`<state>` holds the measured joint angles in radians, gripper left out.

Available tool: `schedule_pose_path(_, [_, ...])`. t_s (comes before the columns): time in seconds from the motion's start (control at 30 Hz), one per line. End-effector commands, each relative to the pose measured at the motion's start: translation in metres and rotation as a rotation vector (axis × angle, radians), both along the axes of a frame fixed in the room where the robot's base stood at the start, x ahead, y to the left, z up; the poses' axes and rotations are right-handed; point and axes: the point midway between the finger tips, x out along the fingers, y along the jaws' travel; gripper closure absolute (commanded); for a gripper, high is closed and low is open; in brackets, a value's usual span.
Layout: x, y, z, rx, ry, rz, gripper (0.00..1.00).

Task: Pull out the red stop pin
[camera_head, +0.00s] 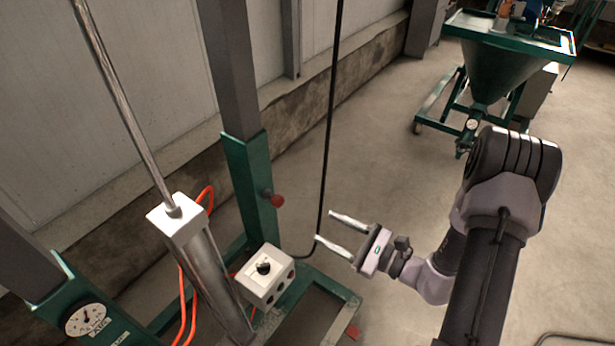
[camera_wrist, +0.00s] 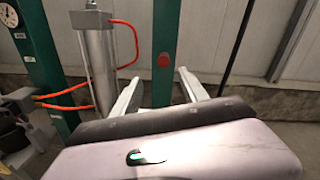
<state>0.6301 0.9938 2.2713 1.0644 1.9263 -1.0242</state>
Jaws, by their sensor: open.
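The red stop pin (camera_head: 277,200) is a round red knob on the side of the green upright post (camera_head: 250,175). In the wrist view the red knob (camera_wrist: 163,60) faces the camera on the green post, a little beyond and above the fingertips. My gripper (camera_head: 325,227) is open and empty, to the right of the post and below the knob in the head view, with clear space between. In the wrist view its two fingers (camera_wrist: 160,73) point toward the post, one on each side of the knob. The part of the pin inside the post is hidden.
A white control box (camera_head: 264,274) with a black knob stands low in front of the post. A cylinder (camera_head: 213,275) with orange hoses and a gauge (camera_head: 86,319) are at the left. A black cable (camera_head: 329,130) hangs behind my gripper. A green hopper (camera_head: 500,65) stands far right.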

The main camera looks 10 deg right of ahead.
Motion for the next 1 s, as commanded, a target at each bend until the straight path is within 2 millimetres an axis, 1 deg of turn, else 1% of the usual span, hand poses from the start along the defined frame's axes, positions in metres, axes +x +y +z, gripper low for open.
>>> schedule_pose_path(0.03, [0.001,-0.004,-0.007,0.011,0.007,-0.025,0.48])
schedule_pose_path(0.07, [0.003,-0.005,-0.008,0.013,0.008,-0.035,0.48])
schedule_pose_path(0.17, [0.012,0.003,-0.01,0.013,0.008,-0.038,0.48])
schedule_pose_path(0.27, [0.027,0.02,-0.01,0.013,0.007,-0.034,0.48])
schedule_pose_path(0.5, [0.072,0.067,-0.01,0.012,0.005,-0.03,0.48])
schedule_pose_path(0.7, [0.105,0.1,-0.009,0.013,0.006,-0.032,0.48])
schedule_pose_path(0.83, [0.118,0.112,-0.009,0.012,0.008,-0.032,0.48])
schedule_pose_path(1.0, [0.124,0.118,-0.008,0.015,0.009,-0.034,0.48])
